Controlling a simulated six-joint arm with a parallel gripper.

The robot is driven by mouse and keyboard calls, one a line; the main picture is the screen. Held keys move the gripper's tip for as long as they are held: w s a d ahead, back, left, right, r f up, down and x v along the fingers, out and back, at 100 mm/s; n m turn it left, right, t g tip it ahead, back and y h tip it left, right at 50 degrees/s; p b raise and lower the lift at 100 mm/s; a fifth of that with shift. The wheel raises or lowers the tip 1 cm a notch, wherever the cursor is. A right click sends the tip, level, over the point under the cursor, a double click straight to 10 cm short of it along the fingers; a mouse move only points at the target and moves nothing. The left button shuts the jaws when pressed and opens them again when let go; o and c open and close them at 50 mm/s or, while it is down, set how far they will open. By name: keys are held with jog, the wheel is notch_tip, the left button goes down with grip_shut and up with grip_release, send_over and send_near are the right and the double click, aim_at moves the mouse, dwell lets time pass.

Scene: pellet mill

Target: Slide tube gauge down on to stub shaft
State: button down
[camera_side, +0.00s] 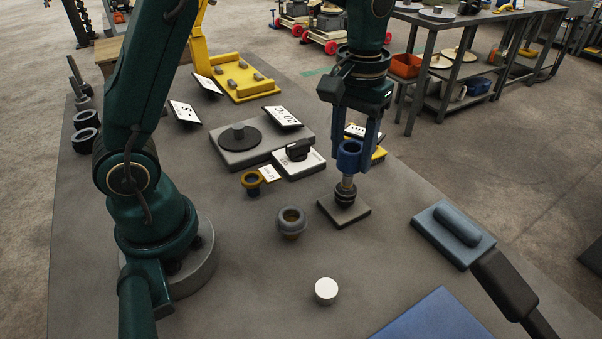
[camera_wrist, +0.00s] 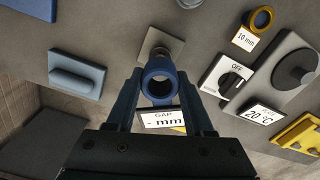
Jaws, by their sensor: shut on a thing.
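The tube gauge is a short blue tube (camera_side: 349,157) with a thicker rim. My gripper (camera_side: 360,148) is shut on it and holds it upright.
A yellow ring (camera_side: 251,183) and a grey-blue ring (camera_side: 291,222) stand left of the shaft. A switch box (camera_side: 298,163) and a yellow-based gap display are close behind.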

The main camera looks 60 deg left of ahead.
aim_at(349, 172)
jog(key=shift+f, duration=0.1)
jog(key=shift+f, duration=0.7)
jog(key=shift+f, duration=0.1)
jog(key=shift+f, duration=0.8)
jog(key=shift+r, duration=0.35)
dwell(0.6)
jog(key=shift+f, duration=1)
